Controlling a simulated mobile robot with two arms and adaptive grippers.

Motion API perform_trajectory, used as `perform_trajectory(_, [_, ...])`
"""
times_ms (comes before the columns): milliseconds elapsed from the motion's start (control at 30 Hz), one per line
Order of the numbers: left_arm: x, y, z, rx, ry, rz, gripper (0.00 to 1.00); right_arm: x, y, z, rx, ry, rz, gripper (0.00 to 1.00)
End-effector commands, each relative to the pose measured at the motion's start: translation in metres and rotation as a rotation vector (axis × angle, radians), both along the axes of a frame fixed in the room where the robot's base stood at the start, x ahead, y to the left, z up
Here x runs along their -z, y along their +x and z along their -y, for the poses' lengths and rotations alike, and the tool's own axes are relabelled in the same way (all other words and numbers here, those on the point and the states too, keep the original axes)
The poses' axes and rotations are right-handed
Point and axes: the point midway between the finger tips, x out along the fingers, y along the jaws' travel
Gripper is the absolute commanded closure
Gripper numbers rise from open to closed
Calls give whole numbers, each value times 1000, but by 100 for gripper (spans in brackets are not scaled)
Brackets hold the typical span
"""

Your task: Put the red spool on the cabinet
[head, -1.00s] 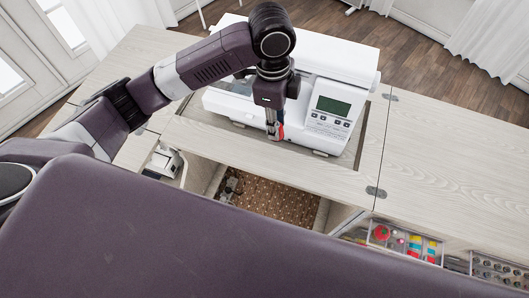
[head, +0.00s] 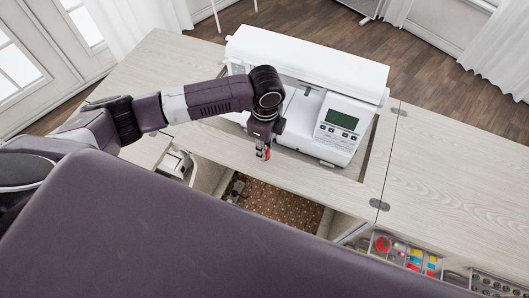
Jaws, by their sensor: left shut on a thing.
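The wooden sewing cabinet (head: 450,165) fills the middle of the head view, with its pale top spread out left and right. My left gripper (head: 263,152) points down over the front strip of the cabinet top, just in front of the sewing machine. It is shut on a small red thing, which looks like the red spool (head: 268,155); the fingers hide most of it. I cannot tell whether the spool touches the top. My right gripper is not in view.
A white sewing machine (head: 310,55) stands in the cabinet's recess behind the gripper. Below the front edge is an open knee space with a brown dotted floor (head: 280,205). An open drawer (head: 405,255) at lower right holds coloured items. The right-hand top is clear.

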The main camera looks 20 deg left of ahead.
Motion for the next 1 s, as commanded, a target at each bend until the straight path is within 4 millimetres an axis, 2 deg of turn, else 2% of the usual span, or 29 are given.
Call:
perform_trajectory(333, [41, 0, 0, 0, 0, 0, 89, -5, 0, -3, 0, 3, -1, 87])
perform_trajectory(600, [47, 0, 0, 1, 0, 2, 89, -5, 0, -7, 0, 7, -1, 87])
perform_trajectory(633, [47, 0, 0, 1, 0, 2, 74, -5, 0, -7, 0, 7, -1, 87])
perform_trajectory(767, [47, 0, 0, 1, 0, 2, 59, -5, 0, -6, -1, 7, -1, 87])
perform_trajectory(1000, [47, 0, 0, 0, 0, 2, 58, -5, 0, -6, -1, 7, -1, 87])
